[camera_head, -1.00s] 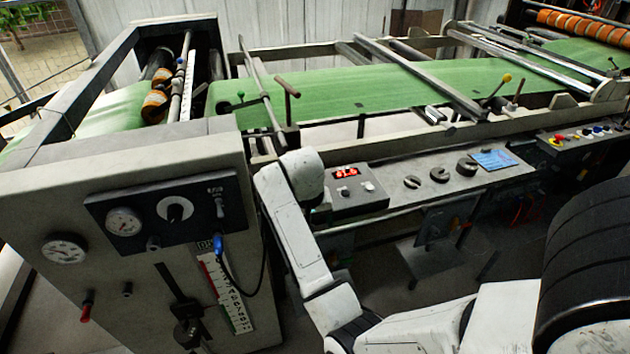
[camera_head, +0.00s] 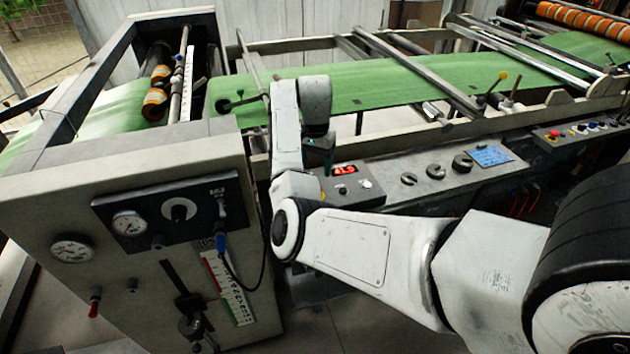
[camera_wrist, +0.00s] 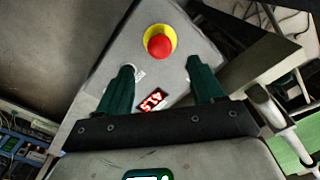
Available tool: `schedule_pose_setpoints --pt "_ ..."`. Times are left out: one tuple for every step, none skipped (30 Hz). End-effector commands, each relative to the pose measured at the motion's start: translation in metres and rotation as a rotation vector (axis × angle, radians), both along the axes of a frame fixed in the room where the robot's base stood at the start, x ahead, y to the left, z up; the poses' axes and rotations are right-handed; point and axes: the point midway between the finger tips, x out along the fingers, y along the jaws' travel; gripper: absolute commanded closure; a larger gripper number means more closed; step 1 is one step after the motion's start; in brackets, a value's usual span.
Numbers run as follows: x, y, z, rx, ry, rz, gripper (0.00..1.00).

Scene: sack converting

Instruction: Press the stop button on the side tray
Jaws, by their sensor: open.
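The stop button (camera_wrist: 159,46), a red mushroom head on a yellow collar, sits on a grey control panel (camera_wrist: 182,35) in the wrist view. In the head view I cannot make the button out; my arm covers part of this panel (camera_head: 369,199) on the side tray (camera_head: 407,196). My gripper (camera_wrist: 160,66) is open, its two dark green fingers apart and empty. In the wrist view the button appears just beyond the fingertips, between their lines. In the head view my gripper (camera_head: 327,163) points down above the panel's left part. Contact is not visible.
A red digital display (camera_wrist: 151,100) is on the same panel. A gauge cabinet (camera_head: 150,180) stands left.

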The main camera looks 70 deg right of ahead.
Motion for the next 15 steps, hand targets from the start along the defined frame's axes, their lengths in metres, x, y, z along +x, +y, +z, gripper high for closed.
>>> schedule_pose_setpoints --pt "0.0 0.001 -0.01 0.002 0.003 0.001 0.33" --pt "-0.001 0.001 -0.015 0.003 0.003 0.001 0.33" --pt "-0.001 0.001 -0.023 0.002 0.003 0.001 0.33" --pt "-0.001 0.001 -0.028 0.003 0.003 0.001 0.33" --pt "-0.001 0.001 -0.033 0.001 0.003 0.001 0.33" --pt "-0.001 0.001 -0.039 0.002 0.002 0.001 0.33" --pt "0.0 0.001 -0.043 0.001 0.002 0.002 0.33" --pt "0.0 0.001 -0.047 0.001 0.001 0.002 0.33" --pt "0.0 0.0 -0.052 0.001 0.001 0.002 0.33" --pt "0.0 0.0 -0.055 0.0 0.001 0.002 0.33" --pt "0.0 0.0 -0.058 0.001 0.001 0.001 0.33" --pt "0.0 0.0 -0.06 0.0 0.001 0.001 0.33" --pt "0.0 0.0 -0.062 0.0 0.0 0.001 0.33" --pt "0.0 0.0 -0.064 -0.001 0.0 0.001 0.33" --pt "0.0 0.0 -0.065 -0.001 0.0 0.001 0.33"
